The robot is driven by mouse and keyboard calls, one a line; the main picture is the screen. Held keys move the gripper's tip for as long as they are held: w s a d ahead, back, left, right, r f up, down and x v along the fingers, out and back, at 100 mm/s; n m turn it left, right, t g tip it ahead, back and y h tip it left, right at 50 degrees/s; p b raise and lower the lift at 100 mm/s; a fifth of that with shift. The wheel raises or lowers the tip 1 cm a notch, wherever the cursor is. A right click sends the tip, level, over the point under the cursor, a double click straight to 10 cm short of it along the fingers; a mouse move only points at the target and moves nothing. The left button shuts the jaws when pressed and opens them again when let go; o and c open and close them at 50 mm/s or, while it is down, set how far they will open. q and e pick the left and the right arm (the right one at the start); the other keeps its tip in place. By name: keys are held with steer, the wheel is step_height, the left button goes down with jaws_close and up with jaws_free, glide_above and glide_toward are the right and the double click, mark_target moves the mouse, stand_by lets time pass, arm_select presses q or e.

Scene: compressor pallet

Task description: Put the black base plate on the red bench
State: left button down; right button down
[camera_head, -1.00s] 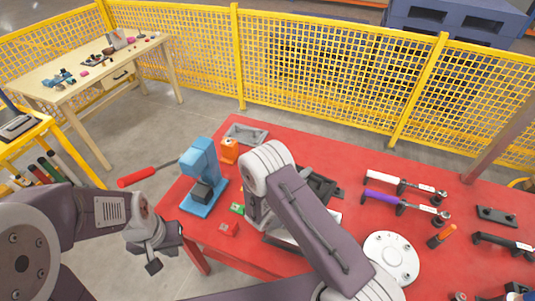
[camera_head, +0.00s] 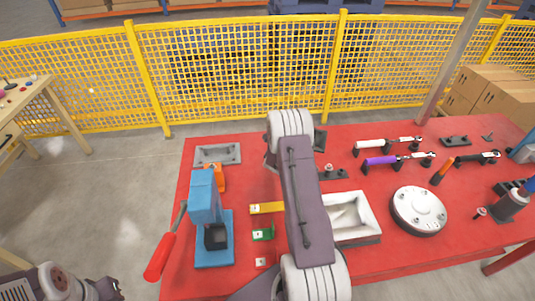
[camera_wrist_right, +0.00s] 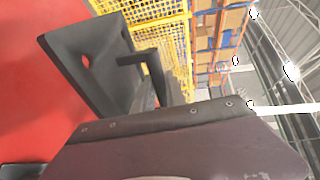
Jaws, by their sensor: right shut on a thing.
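The black base plate (camera_wrist_right: 85,65) shows in the right wrist view as a dark flat plate with a hole, tilted against the red bench. My right gripper (camera_wrist_right: 152,78) is shut on it at its edge. In the head view my right arm hides most of the gripper and plate; only a dark piece shows beside the arm's far end. The red bench (camera_head: 400,255) fills the middle and right of the head view. I cannot tell whether the plate touches the bench. My left gripper (camera_head: 105,290) is at the lower left, cut off by the frame edge.
A blue press (camera_head: 207,215) with a red-handled lever (camera_head: 160,257) stands at the bench's left. A pale tray (camera_head: 355,218) lies right of my arm, and a round white flange (camera_head: 419,209) beyond it. Tools lie at the back right. A yellow fence (camera_head: 240,80) runs behind.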

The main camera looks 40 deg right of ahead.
steer(key=w+a+f, duration=0.4)
steer(key=a, duration=0.1)
steer(key=w+a+f, duration=0.2)
steer(key=a, duration=0.1)
steer(key=shift+a, duration=0.2)
step_height(320, 180, down, 4)
steer(key=shift+f, duration=0.1)
arm_select(q)
steer(key=shift+w+r, duration=0.15)
steer(key=shift+w, duration=0.1)
arm_select(e)
steer(key=c, duration=1.4)
jaws_free()
steer(key=shift+f, duration=0.15)
steer(key=shift+o, duration=0.2)
